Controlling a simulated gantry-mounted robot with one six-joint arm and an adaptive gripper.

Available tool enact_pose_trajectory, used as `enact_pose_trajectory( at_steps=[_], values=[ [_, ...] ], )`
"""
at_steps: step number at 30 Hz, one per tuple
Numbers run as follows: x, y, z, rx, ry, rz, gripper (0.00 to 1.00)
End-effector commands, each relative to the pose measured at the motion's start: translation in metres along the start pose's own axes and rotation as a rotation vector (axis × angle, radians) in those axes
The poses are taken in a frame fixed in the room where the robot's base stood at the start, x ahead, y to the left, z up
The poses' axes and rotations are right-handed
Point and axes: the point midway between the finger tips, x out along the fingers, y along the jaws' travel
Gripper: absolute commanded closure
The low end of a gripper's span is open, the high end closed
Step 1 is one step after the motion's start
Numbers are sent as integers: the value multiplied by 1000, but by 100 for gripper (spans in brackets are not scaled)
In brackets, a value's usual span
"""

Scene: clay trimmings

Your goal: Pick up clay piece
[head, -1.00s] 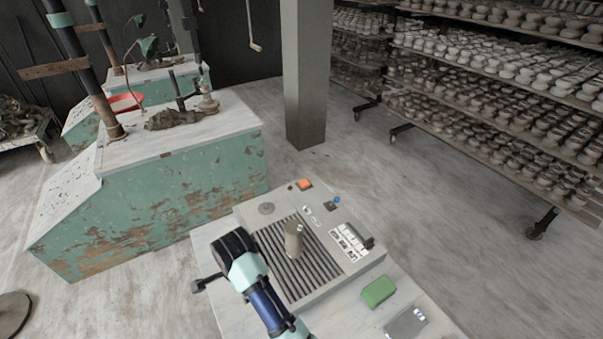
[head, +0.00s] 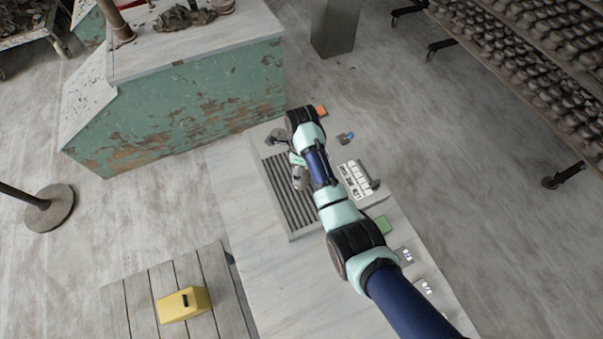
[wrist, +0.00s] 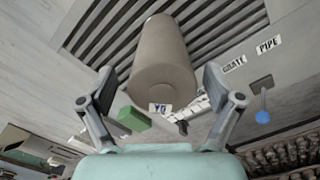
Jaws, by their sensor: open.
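A beige-grey cylinder, which looks like the clay piece (wrist: 160,50), fills the middle of the wrist view over a dark slatted grate. In the head view it is small and partly hidden by my arm (head: 298,181). My gripper (wrist: 159,78) is open, with one finger on each side of the cylinder's near end. A gap shows between each finger and the cylinder, so they look apart. In the head view my gripper (head: 297,161) is over the grate, mostly hidden by my wrist.
The slatted grate (head: 292,205) lies in a bench (head: 240,215). Right of it are a white labelled panel (head: 354,180), a blue knob (head: 347,136) and a green block (head: 383,224). A yellow box (head: 183,304) sits on a wooden surface at lower left. The bench left of the grate is clear.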

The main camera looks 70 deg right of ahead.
Motion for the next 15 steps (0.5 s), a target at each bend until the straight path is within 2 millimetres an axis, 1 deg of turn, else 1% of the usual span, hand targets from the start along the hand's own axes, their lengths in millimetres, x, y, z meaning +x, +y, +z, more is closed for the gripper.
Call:
enact_pose_trajectory(
  at_steps=[1, 3, 10, 15],
  values=[
    [8, 0, 0, 0, 1, 2, 9],
    [14, 0, 0, 0, 0, 0, 9],
    [16, 0, 0, -1, -1, -1, 9],
    [16, 0, 0, -1, -1, -1, 37]
  ],
)
